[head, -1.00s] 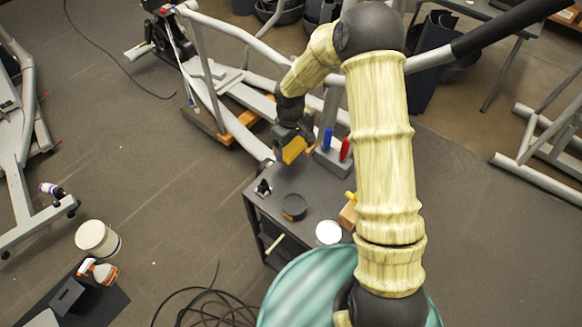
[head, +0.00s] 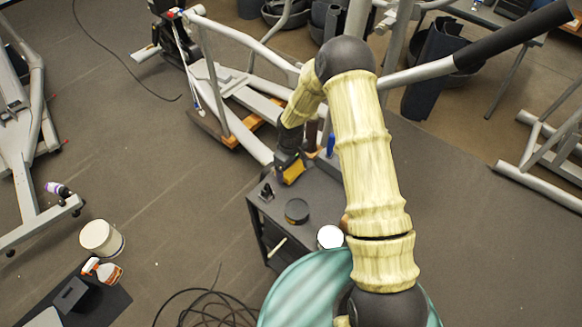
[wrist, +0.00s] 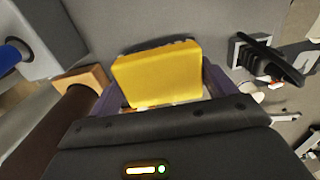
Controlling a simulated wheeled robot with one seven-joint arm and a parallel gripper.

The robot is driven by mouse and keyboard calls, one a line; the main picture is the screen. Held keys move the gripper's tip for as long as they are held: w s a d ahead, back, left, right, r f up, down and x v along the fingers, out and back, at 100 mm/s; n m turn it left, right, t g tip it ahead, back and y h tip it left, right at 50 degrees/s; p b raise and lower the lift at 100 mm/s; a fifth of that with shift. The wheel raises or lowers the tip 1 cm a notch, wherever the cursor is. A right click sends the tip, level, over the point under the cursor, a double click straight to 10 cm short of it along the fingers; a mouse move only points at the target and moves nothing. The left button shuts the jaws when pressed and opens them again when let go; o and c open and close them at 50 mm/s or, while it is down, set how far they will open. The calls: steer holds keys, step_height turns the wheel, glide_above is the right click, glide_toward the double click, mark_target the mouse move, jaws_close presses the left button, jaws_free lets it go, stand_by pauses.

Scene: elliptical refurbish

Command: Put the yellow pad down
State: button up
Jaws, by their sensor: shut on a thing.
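The yellow pad (head: 294,171) is held between the fingers of my gripper (head: 291,167). In the wrist view the pad (wrist: 157,76) fills the space between the two purple-grey fingers, and my gripper (wrist: 163,90) is shut on it. The pad is over the back part of the dark grey cart top (head: 313,192) in the head view. A thin dark strip shows along its far edge in the wrist view. I cannot tell whether the pad touches the surface.
A small black object (head: 267,192) stands left of the pad. A black round tin (head: 296,210) and a white round container (head: 330,237) sit nearer on the cart. A blue-handled tool (head: 331,146) stands behind. My arm hides the cart's right side.

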steer(key=shift+w+f, duration=0.1)
steer(key=shift+f, duration=0.5)
steer(key=o, duration=0.5)
steer(key=shift+a+f, duration=0.1)
steer(key=shift+o, duration=1.3)
steer(key=shift+s, duration=0.2)
